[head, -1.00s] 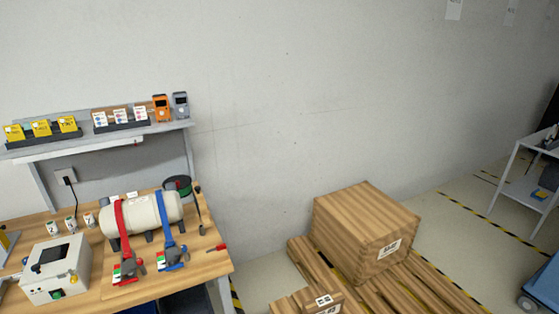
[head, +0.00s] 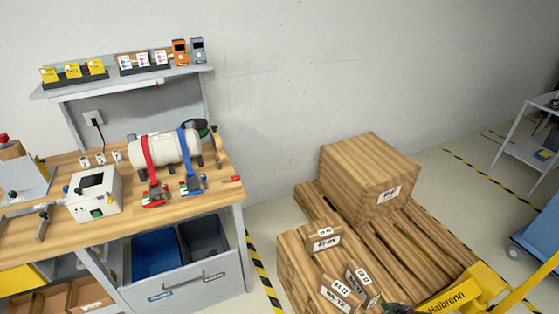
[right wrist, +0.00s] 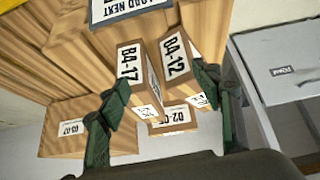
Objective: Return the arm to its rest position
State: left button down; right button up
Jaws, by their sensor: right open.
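My right gripper (right wrist: 163,95) shows in the right wrist view, its two green fingers spread apart. Nothing is clasped between them. Two small wooden boxes labelled B4-17 (right wrist: 128,62) and B4-12 (right wrist: 176,65) appear beyond and between the fingertips; I cannot tell how close they are. The same boxes, B4-17 (head: 363,280) and B4-12 (head: 341,293), sit on the wooden stack at the bottom of the head view. My left gripper is in neither view.
A large wooden box (head: 365,170) stands on the pallet load, beside a yellow frame marked Halbrenn (head: 450,297). On the left is a workbench (head: 215,187) with a strapped tank (head: 165,149) and a grey drawer (head: 185,285). A cart (head: 525,150) stands at far right.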

notch_tip(320, 180, down, 10)
jog(key=s+p, duration=0.1)
jog(key=s, duration=0.1)
jog(key=s+d+f+m+g+h+p, duration=0.1)
jog(key=s+d+f+m+h+p, duration=0.15)
jog(key=s+f, duration=1.3)
jog(key=s+a+f+g, duration=0.1)
jog(key=s+a+f, duration=0.1)
jog(key=s, duration=1)
jog(key=s+a+f+g, duration=0.2)
jog(key=s+a+f, duration=0.1)
jog(key=s, duration=1)
jog(key=s+a+f+g, duration=0.1)
jog(key=s+f, duration=0.3)
jog(key=s, duration=0.8)
jog(key=shift+s+a+m+g, duration=0.35)
jog(key=shift+s+a+g, duration=0.05)
jog(key=shift+a, duration=0.5)
